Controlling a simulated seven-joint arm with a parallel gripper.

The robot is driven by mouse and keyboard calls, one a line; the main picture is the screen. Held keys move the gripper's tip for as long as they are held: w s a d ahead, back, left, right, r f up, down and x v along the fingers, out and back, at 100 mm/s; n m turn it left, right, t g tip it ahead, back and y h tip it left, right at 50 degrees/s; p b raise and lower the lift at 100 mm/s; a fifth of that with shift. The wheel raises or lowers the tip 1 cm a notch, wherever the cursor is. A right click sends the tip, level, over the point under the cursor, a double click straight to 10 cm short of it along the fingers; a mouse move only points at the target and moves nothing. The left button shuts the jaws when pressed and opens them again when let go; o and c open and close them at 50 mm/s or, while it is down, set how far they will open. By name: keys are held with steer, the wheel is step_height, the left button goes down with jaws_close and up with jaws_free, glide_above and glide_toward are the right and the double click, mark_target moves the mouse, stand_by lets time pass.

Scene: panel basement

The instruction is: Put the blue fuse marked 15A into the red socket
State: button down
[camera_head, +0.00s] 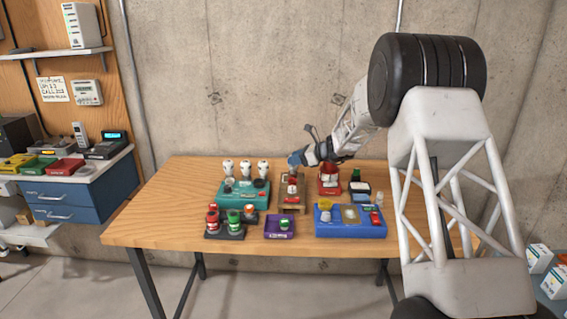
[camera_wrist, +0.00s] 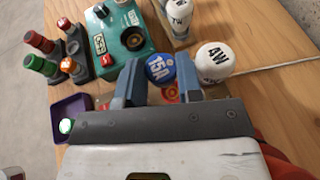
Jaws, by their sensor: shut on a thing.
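My gripper (camera_wrist: 158,84) is shut on the blue fuse, whose round cap (camera_wrist: 160,68) reads 15A in the wrist view. In the head view my gripper (camera_head: 294,161) is above the brown wooden block near the middle of the table. A red part that looks like the red socket (camera_head: 292,188) shows on this block, below the gripper. In the wrist view some red (camera_wrist: 170,96) shows between the fingers, just beside the blue cap. The fuse's lower end is hidden, so I cannot tell whether it touches the socket.
A teal box (camera_head: 232,200) and white bulbs (camera_head: 246,168) stand left of the gripper. A white 4W bulb (camera_wrist: 215,60) is close beside the right finger. A red box (camera_head: 330,187), a blue tray (camera_head: 350,230) and a purple tray (camera_head: 279,234) surround the block.

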mark_target(297, 181)
steer(key=shift+w+d, duration=0.15)
steer(key=shift+d, duration=0.05)
steer(key=shift+f, duration=0.25)
steer(key=shift+f, duration=2.7)
steer(key=shift+f, duration=0.6)
stand_by(0.3)
steer(key=c, duration=1.1)
jaws_free()
steer(key=shift+o, duration=0.2)
steer(key=shift+d, duration=0.1)
steer(key=v, duration=1)
steer(key=shift+s+d+r, duration=0.15)
steer(key=shift+s+d, duration=0.05)
steer(key=shift+d, duration=0.05)
